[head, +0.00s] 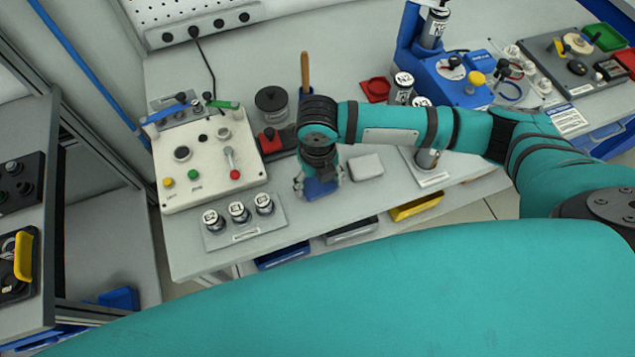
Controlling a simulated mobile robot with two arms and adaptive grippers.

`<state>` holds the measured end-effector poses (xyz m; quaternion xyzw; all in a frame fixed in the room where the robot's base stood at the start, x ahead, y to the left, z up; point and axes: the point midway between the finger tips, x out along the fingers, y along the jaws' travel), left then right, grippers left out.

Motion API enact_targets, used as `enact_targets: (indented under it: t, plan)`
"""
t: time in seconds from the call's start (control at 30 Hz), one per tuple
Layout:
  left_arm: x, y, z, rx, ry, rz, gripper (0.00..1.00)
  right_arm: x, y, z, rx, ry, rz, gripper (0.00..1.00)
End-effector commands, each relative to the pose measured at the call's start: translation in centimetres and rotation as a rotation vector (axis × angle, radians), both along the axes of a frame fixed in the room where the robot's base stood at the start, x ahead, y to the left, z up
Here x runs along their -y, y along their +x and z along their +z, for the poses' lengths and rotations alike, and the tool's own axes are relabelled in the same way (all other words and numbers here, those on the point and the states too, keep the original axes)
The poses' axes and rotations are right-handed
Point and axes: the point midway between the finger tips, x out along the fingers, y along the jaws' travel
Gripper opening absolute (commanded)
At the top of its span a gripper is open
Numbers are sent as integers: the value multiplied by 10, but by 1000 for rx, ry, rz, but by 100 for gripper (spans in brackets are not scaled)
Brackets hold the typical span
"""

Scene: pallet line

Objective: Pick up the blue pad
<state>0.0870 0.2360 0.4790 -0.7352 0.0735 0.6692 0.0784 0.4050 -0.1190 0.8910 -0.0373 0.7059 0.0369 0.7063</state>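The blue pad (321,189) is on the grey workbench, near its front edge, directly below my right gripper (318,182). The gripper points down, with its fingers spread to either side of the pad. The gripper body hides the pad's far part. I cannot tell whether the fingers touch the pad or have a small gap to it. My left gripper is not in view.
A white pad (366,167) lies just right of the gripper. A control box (205,160) with knobs and a lever stands left, behind a plate with labelled cylinders (244,228). A red-buttoned block (272,140) and a dark round container (271,101) are close behind.

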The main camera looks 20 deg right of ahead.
Motion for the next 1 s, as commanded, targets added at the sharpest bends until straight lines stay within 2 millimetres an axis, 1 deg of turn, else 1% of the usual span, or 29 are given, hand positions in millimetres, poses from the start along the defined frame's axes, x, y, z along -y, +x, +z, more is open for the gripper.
enact_targets:
  t: [0.03,0.13,0.17,0.37,0.53,0.67,0.77,0.87,1.0]
  plan:
    - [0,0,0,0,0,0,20,0,0,0,0,0,0,61]
    - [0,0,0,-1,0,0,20,0,0,0,0,0,0,48]
    - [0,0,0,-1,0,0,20,0,0,0,0,0,0,47]
    - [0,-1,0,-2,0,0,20,0,0,1,0,0,0,47]
    - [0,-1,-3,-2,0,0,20,0,0,7,1,0,1,47]
    - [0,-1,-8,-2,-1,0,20,0,1,20,3,0,1,47]
    - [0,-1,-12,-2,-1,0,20,0,2,35,4,1,0,47]
    - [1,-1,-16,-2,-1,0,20,-2,-20,35,-2,1,5,47]
    - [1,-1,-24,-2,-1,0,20,-4,-55,38,-2,2,6,47]
